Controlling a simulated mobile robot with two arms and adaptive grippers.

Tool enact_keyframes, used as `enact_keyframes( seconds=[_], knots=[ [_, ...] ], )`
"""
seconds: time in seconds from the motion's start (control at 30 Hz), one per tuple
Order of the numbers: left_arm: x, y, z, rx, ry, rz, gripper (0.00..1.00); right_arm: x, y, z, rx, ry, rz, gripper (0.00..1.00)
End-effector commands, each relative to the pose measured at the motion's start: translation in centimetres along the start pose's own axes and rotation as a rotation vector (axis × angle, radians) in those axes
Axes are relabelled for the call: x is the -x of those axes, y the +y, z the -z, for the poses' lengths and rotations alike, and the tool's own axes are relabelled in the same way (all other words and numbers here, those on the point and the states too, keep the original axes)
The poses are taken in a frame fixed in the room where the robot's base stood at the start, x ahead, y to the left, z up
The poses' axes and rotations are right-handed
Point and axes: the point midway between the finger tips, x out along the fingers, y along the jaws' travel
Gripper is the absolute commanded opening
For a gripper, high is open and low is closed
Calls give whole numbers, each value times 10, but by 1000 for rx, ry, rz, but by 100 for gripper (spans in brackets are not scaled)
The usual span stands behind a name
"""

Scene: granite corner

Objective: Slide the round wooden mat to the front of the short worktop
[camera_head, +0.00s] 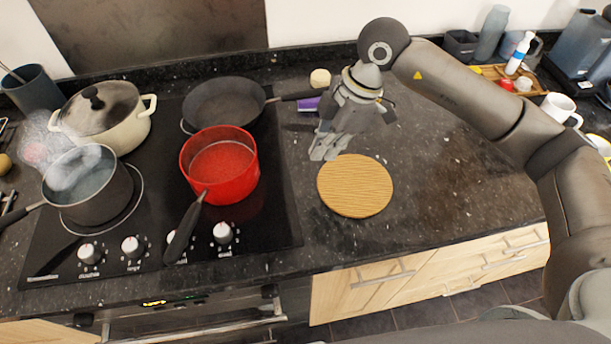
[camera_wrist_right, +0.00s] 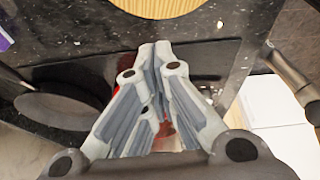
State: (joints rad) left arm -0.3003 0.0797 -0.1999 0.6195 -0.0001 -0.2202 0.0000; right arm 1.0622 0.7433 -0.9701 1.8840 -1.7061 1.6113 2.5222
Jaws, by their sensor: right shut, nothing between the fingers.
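The round wooden mat (camera_head: 355,186) lies flat on the dark granite worktop (camera_head: 450,190), just right of the hob and a little back from the front edge. Its edge also shows at the top of the right wrist view (camera_wrist_right: 158,8). My right gripper (camera_head: 318,154) is shut and empty, pointing down at the mat's back left side. In the right wrist view its closed fingertips (camera_wrist_right: 155,48) are apart from the mat in the picture. I cannot tell whether they touch the worktop. My left gripper is not in view.
A red pot (camera_head: 220,165) with a dark handle stands on the hob left of the mat, with a frying pan (camera_head: 224,105) behind it. A steaming grey pot (camera_head: 88,184) and a cream pot (camera_head: 103,115) are further left. The worktop right of the mat is clear.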

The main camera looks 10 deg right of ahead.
Motion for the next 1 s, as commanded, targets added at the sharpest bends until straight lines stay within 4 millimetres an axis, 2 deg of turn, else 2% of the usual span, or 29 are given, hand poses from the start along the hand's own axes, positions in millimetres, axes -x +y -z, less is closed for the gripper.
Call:
enact_keyframes(
  seconds=[0.1,0.27,0.37,0.7,0.83,1.0],
  knots=[
    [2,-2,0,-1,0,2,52,0,-1,3,-83,9,6,0],
    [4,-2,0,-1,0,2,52,-6,-2,4,-120,14,10,0],
    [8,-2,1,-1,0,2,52,-18,-2,4,-119,12,11,0],
    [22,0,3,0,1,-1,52,-78,-3,5,-117,12,10,0],
    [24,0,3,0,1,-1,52,-92,-2,5,-117,13,8,0],
    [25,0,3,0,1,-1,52,-100,-2,4,-117,12,8,0]
  ],
)
